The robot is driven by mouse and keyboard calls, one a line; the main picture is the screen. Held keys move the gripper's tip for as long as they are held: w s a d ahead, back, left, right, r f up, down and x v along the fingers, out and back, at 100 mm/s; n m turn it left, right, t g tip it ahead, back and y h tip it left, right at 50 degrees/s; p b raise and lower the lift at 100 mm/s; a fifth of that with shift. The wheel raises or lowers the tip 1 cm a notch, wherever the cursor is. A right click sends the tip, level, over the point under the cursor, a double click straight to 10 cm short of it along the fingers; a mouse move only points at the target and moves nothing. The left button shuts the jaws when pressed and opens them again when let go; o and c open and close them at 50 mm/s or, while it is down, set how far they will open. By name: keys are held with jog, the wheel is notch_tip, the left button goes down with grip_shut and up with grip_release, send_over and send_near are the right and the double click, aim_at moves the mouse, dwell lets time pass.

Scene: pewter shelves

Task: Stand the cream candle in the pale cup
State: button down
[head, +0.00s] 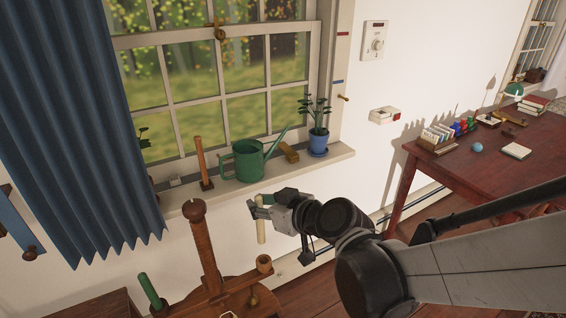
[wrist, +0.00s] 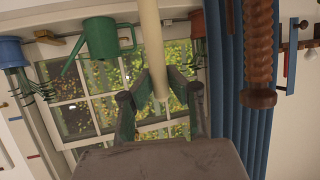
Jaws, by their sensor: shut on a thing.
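The cream candle (head: 261,230) hangs nearly upright in my gripper (head: 258,207), which is shut on its upper part. In the wrist view the candle (wrist: 150,45) runs up out of the picture from between the fingers (wrist: 158,92). The cup's inside is hidden.
A green candle (head: 150,289) stands at the stand's left. Behind, the sill (head: 325,158) holds a green watering can (head: 248,160), a blue pot (head: 318,142) and a red-brown stick (head: 201,160). A blue curtain (head: 75,130) hangs left. A red desk (head: 470,165) stands right.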

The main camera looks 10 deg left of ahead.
aim_at(264, 234)
jog(key=shift+f+b, duration=2.7)
jog(key=shift+f, duration=0.65)
jog(key=shift+d, duration=0.1)
jog(key=shift+s+f+b, duration=0.1)
jog(key=shift+f+b, duration=1.4)
jog(key=shift+b, duration=0.1)
dwell(0.5)
jog(key=c, duration=1.7)
grip_release()
jog(key=shift+o, duration=0.2)
